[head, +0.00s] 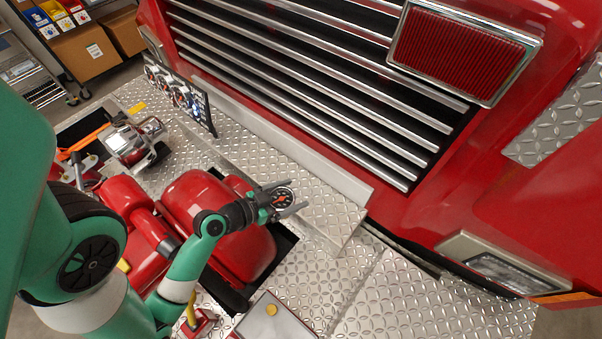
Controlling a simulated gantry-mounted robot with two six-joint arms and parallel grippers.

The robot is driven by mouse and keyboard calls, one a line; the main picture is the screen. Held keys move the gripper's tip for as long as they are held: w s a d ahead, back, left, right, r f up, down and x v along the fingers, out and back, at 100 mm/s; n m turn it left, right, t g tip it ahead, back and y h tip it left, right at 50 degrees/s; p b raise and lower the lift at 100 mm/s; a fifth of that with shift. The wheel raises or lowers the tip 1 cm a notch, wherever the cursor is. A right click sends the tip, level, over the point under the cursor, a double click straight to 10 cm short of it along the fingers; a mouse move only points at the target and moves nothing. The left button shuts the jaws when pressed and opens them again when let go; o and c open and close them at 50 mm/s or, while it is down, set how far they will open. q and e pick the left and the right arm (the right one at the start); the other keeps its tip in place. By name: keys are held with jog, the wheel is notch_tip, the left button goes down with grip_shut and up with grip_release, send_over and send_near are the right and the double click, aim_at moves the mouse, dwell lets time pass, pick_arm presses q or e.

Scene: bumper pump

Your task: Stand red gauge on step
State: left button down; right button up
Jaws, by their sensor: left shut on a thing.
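The red gauge (283,199) is a small round dial with a dark face and a red-orange needle, its face turned up toward the camera. My left gripper (289,200) is shut on it, with a grey finger on either side of the dial. The step (333,212) is a raised diamond-plate ledge below the truck's grille. The gauge shows over the edge of the step near its right end; I cannot tell whether it touches the plate. My right gripper is not in view.
A panel of several gauges (178,96) stands at the step's left end. A red pump body (205,205) fills the recess below the gripper. A chrome reel (134,143) lies at left. The red truck front and grille (300,75) rise behind. Diamond plate at lower right (400,300) is clear.

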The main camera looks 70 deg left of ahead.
pick_arm(q)
jog(key=w+a+f+b, duration=0.1)
jog(key=w+a+f, duration=0.1)
jog(key=w+f, duration=0.2)
jog(key=w+a+f+b, duration=0.1)
jog(key=w+a+f, duration=0.1)
jog(key=w+f, duration=0.2)
jog(key=w+a+f+b, duration=0.1)
jog(key=w+a+f, duration=0.2)
jog(key=f, duration=0.1)
jog(key=shift+w+f, duration=0.15)
jog(key=shift+w, duration=0.25)
jog(key=shift+s+f, duration=0.1)
jog(key=shift+f, duration=0.15)
jog(key=shift+r, duration=0.1)
jog(key=shift+f, duration=0.2)
grip_release()
